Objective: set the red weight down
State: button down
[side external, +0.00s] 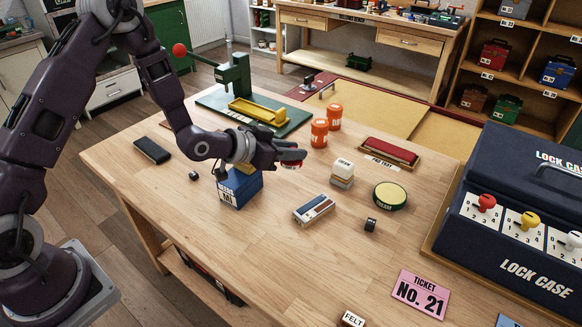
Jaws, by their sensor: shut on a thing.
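My gripper (290,158) is above the middle of the wooden table, reaching to the right past a blue box (240,187). A small red thing, which fits the red weight (291,164), shows at the fingertips, mostly hidden by the fingers. The gripper is shut on it and holds it above the tabletop. The fingers hide most of its shape.
Two orange jars (319,133), a stack of white blocks (343,169), a round green-rimmed tin (390,196) and a grey-blue block (314,210) stand nearby. A dark lock case (520,215) fills the right side. The front middle of the table (310,265) is clear.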

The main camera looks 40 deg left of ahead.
jog(key=w+a+r+n+g+y, duration=0.2)
jog(key=w+a+n+y, duration=0.7)
jog(key=w+n+y, duration=0.3)
notch_tip(320, 180, down, 15)
jog(key=shift+f, duration=0.2)
jog(key=shift+f, duration=0.15)
jog(key=c, duration=1.2)
grip_release()
jog(key=shift+c, duration=0.2)
